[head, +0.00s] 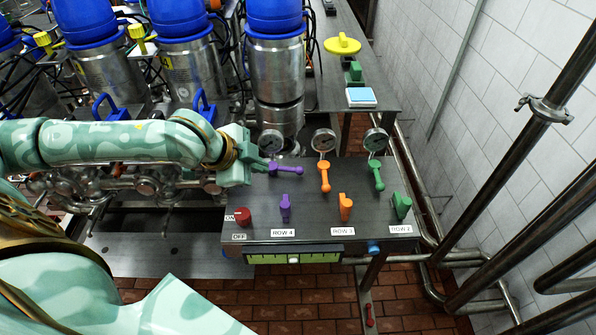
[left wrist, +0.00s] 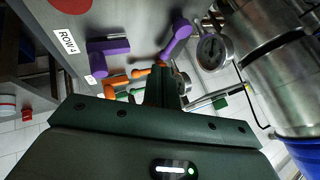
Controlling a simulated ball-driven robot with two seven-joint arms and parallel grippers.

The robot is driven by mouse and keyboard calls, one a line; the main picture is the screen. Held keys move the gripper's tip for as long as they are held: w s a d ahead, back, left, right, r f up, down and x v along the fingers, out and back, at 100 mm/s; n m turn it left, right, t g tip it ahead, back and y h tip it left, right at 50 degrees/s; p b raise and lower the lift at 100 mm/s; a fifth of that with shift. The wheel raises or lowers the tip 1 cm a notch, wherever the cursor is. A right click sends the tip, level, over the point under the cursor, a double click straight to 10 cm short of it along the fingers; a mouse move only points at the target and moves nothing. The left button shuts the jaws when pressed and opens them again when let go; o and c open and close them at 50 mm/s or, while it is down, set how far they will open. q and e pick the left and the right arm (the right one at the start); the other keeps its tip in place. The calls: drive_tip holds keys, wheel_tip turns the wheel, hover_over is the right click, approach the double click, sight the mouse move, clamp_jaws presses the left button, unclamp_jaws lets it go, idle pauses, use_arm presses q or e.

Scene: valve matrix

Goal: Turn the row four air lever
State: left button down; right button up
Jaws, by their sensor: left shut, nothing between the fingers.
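The panel (head: 320,218) carries a purple lever (head: 287,169) above the ROW 4 label (head: 283,232). The lever lies nearly level, its ball end to the right. It also shows in the left wrist view (left wrist: 178,36). A purple knob (head: 285,207) sits below it, just above the label; the left wrist view shows it too (left wrist: 108,46). My left gripper (head: 263,166) is shut and empty, with its fingertips close to the lever's left end. I cannot tell if they touch. In the left wrist view its shut fingers (left wrist: 163,85) point toward the panel. My right gripper is not in view.
An orange lever (head: 325,176) and a green lever (head: 377,174) hang downward to the right, with gauges above them. A red knob (head: 242,216) is at the panel's left edge. Steel vessels with blue tops (head: 276,60) stand behind. Pipes and a tiled wall are right.

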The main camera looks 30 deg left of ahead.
sight(289, 170)
use_arm(q)
drive_tip(key=b+x, duration=0.2)
drive_tip(key=x, duration=0.8)
drive_tip(key=w+r+n+y+p, duration=0.1)
drive_tip(key=n+p, duration=0.1)
drive_tip(key=p, duration=0.3)
drive_tip(key=shift+w+p, duration=0.15)
drive_tip(key=shift+p, duration=0.2)
drive_tip(key=shift+w+a+f+n+y+p, duration=0.1)
drive_tip(key=shift+n+y+p, duration=0.2)
drive_tip(key=shift+p, duration=0.2)
drive_tip(key=shift+f+t, duration=0.15)
drive_tip(key=shift+t, duration=0.15)
